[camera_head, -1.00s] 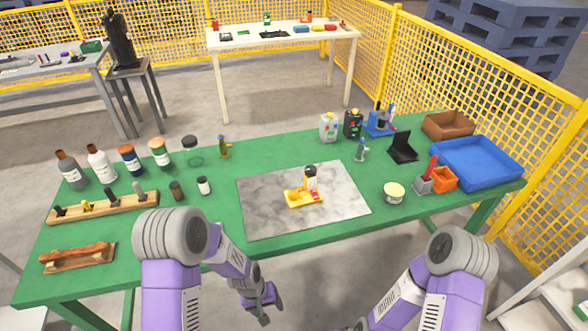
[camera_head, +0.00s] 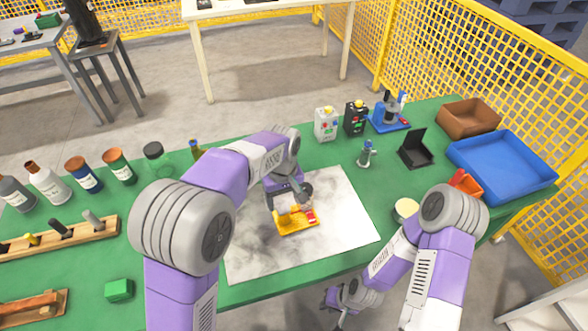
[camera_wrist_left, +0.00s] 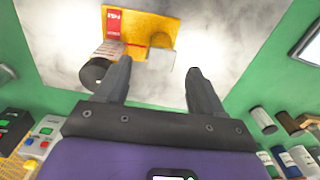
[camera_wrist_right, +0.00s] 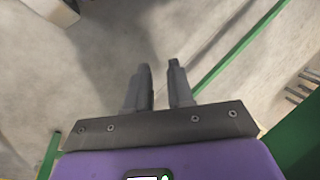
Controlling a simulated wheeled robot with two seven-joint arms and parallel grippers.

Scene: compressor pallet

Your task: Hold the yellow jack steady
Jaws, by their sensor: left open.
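The yellow jack (camera_head: 290,219) sits on the grey marble-patterned mat (camera_head: 340,245). It has a red label and a pale cylinder with a dark end. My left gripper (camera_head: 285,194) is low over the mat, close behind the jack, and partly hides it. In the left wrist view the jack (camera_wrist_left: 150,24) lies beyond the two spread fingers (camera_wrist_left: 158,75), nearer the left finger. Nothing is between these fingers; whether one touches the jack I cannot tell. My right gripper (camera_wrist_right: 160,66) is empty with a narrow gap between its fingers, off the table's front edge.
Bottles (camera_head: 85,180) and a wooden peg rack (camera_head: 75,243) stand at left, with a green block (camera_head: 119,290) nearby. Small machines (camera_head: 326,124), a black stand (camera_head: 414,152), a blue tray (camera_head: 500,165) and a brown bin (camera_head: 468,117) stand at right.

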